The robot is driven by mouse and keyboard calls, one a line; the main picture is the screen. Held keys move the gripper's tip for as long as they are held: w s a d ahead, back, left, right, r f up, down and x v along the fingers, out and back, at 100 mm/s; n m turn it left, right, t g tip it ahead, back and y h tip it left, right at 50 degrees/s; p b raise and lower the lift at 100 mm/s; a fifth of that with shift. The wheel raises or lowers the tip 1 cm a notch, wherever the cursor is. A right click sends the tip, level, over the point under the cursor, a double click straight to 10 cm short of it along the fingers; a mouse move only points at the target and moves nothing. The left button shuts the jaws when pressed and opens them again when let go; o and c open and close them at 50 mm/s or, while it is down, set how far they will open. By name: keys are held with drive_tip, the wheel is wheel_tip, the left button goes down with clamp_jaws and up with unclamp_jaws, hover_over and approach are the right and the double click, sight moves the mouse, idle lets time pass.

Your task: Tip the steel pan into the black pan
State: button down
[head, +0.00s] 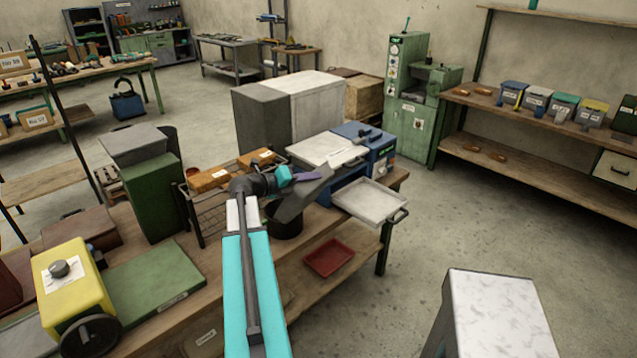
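My gripper (291,175) is at the end of my teal arm, above the workbench. A grey steel pan (303,198) is at my gripper, tilted steeply, with its lower end down to the left. It hangs in the air with nothing else under it, so my gripper appears shut on it; the fingers themselves are hard to make out. A purple strip (322,178) shows beside the gripper. The black pan (287,228) is a dark round vessel on the bench just below the steel pan's low end. The inside of both pans is mostly hidden.
A blue machine (380,146) with a pulled-out pale tray (371,202) stands right of the pans. A wire rack (208,212) with wooden blocks and a green bin (153,196) stand left. A red tray (328,257) lies on the lower shelf.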

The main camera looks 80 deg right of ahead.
drive_tip(key=w+d+r+n+g+h+p, duration=0.1)
drive_tip(key=w+d+n+p, duration=0.3)
drive_tip(key=w, duration=0.7)
drive_tip(key=shift+d+r+n+g+p, duration=0.15)
drive_tip(key=shift+r+n+g+p, duration=0.05)
drive_tip(key=shift+n+g+p, duration=0.9)
drive_tip(key=shift+s, duration=0.1)
